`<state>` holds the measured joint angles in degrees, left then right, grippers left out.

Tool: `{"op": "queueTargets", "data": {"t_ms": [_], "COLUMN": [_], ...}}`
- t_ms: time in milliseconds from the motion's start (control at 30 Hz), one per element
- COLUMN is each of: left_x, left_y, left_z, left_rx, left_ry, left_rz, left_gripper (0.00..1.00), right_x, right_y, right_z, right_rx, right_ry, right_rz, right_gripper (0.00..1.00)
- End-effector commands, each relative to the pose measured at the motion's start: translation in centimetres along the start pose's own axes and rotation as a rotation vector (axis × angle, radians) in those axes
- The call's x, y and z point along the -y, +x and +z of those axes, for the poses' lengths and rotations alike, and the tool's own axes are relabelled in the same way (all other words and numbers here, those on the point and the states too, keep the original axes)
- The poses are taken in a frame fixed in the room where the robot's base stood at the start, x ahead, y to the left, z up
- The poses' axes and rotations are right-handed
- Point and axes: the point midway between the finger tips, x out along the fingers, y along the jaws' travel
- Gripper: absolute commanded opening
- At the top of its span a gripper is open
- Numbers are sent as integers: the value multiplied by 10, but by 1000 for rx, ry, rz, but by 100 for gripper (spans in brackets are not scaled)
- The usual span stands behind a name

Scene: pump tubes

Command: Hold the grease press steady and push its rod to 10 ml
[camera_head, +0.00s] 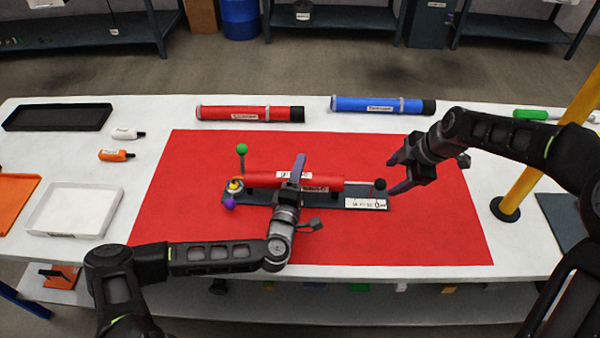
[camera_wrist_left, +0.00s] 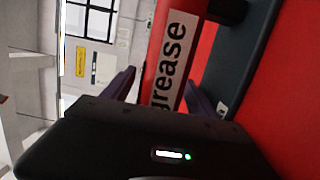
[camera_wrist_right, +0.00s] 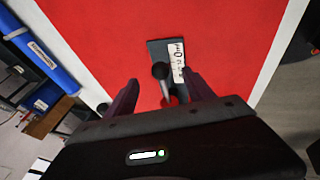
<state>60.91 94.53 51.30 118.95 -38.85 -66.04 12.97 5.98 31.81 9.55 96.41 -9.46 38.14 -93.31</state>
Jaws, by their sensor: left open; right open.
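The grease press has a red barrel (camera_head: 262,180) lying along a dark base (camera_head: 256,198) on the red mat. Its label reads "grease" in the left wrist view (camera_wrist_left: 168,60). A thin rod (camera_head: 358,182) leaves the barrel's right end and ends in a dark knob (camera_head: 380,184), also in the right wrist view (camera_wrist_right: 161,71). A white scale (camera_head: 366,203) lies below the rod; its small marks are not clearly readable. My left gripper (camera_head: 297,176) is open, its fingers on either side of the barrel. My right gripper (camera_head: 398,174) is open and empty, just right of the knob.
A red tube (camera_head: 245,113) and a blue tube (camera_head: 370,104) lie behind the mat. A green ball on a post (camera_head: 242,149) and a purple ball (camera_head: 230,203) stand at the press's left end. A yellow post (camera_head: 550,140) rises at the right. White tray (camera_head: 75,209) is left.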

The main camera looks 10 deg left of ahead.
Motion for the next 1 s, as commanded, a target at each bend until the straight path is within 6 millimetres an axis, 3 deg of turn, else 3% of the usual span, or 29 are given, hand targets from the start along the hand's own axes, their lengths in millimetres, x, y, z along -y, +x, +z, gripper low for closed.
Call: {"op": "queueTargets", "data": {"t_ms": [267, 700, 1000], "left_x": [0, 0, 0], "left_y": [-28, -110, -120], "left_z": [0, -1, 0], "left_rx": [0, -1, -1], "left_ry": [0, 1, 0], "left_rz": [-2, -1, 0], "left_gripper": [67, 67, 67], "right_x": [0, 0, 0], "right_y": [0, 0, 0], "right_z": [0, 0, 0], "right_rx": [0, 0, 0], "right_ry": [0, 0, 0], "right_rz": [0, 0, 0], "right_gripper": [62, 62, 62]}}
